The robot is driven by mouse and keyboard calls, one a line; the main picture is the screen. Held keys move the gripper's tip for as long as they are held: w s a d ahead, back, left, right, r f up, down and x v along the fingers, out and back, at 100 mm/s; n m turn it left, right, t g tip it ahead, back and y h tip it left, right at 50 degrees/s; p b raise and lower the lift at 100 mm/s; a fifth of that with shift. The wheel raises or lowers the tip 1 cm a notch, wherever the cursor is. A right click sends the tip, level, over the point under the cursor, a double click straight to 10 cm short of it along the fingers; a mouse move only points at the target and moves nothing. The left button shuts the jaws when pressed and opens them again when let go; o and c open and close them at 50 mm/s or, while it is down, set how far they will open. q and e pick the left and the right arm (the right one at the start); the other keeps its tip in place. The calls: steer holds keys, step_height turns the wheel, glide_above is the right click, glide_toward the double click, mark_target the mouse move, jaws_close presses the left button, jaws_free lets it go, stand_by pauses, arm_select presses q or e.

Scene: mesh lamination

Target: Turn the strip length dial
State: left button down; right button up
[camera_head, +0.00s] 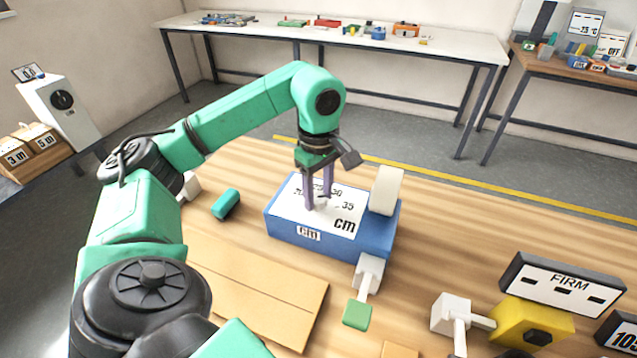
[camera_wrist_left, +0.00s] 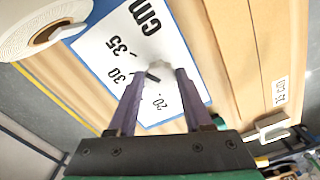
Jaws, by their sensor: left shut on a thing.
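The strip length dial (camera_wrist_left: 158,72) is a small pale knob with a dark pointer on the white face of a blue box (camera_head: 330,238). The face is marked "cm", and numbers such as 30 and 35 show around the knob. My left gripper (camera_head: 319,205) points down over the box with its purple fingers at the knob. In the left wrist view the fingers (camera_wrist_left: 156,88) are on either side of the knob and shut on it. The fingers hide part of the knob in the head view. My right gripper is not in view.
A white roll (camera_head: 386,190) stands at the box's right side. A white lever with a green end (camera_head: 357,312) is in front. A teal cylinder (camera_head: 226,204) lies to the left. A yellow device (camera_head: 533,322) and a FIRM display (camera_head: 568,283) are at right. Flat tan boards (camera_head: 255,298) lie in front.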

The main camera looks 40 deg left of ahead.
mark_target(319, 197)
arm_select(q)
steer(key=shift+w+r, duration=0.1)
steer(key=shift+c, duration=1.6)
jaws_free()
step_height(319, 197, up, 6)
steer(key=shift+f+p, duration=0.1)
steer(key=shift+p, duration=0.7)
step_height(319, 197, up, 9)
steer(key=p, duration=0.6)
steer(key=shift+f, duration=0.15)
